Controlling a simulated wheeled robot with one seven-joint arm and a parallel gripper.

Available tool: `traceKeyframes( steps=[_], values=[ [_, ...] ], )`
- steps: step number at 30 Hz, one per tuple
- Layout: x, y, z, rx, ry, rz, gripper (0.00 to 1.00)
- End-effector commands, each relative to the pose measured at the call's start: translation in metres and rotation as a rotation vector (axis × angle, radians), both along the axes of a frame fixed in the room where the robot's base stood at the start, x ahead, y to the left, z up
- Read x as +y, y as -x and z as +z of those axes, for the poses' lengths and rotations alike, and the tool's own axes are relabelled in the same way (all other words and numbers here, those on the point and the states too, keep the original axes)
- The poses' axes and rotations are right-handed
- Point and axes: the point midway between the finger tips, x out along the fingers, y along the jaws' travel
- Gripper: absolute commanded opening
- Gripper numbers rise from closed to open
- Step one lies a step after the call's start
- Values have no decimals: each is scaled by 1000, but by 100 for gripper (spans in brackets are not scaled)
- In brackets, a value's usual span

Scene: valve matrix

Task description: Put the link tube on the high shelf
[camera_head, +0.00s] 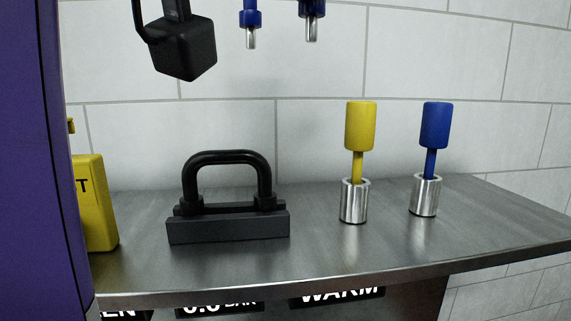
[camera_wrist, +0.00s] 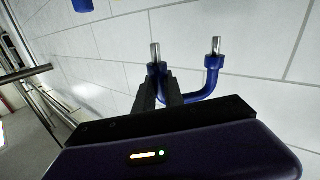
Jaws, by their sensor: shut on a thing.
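The link tube is a blue U-shaped piece with two bright metal ends. In the wrist view the link tube (camera_wrist: 210,88) is between the fingers of my gripper (camera_wrist: 159,78), which is shut on one side of it; its other leg stands out to the right. In the head view the lower ends of the link tube (camera_head: 312,10) hang at the top edge, metal tips down, above the shelf and clear of it. The rest of it and my gripper are out of that view. The high shelf (camera_head: 330,262) is a grey metal surface against the tiled wall.
On the shelf stand a black handle on a block (camera_head: 228,225), a yellow piece (camera_head: 360,125) and a blue piece (camera_head: 434,125) in metal cups, and a yellow box (camera_head: 95,205) at left. A black block (camera_head: 185,48) hangs above. Bare shelf lies between handle and yellow piece.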

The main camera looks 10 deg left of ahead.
Motion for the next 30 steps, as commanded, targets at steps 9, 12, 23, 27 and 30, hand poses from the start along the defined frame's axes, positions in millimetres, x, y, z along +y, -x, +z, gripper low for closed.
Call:
traceKeyframes(
  steps=[9,12,23,27,30],
  values=[
    [0,3,-44,3,4,2,0],
    [0,3,-65,3,5,2,0],
    [0,3,-137,2,5,2,0],
    [0,3,-154,1,3,2,0],
    [0,3,-160,1,1,2,0]
  ],
)
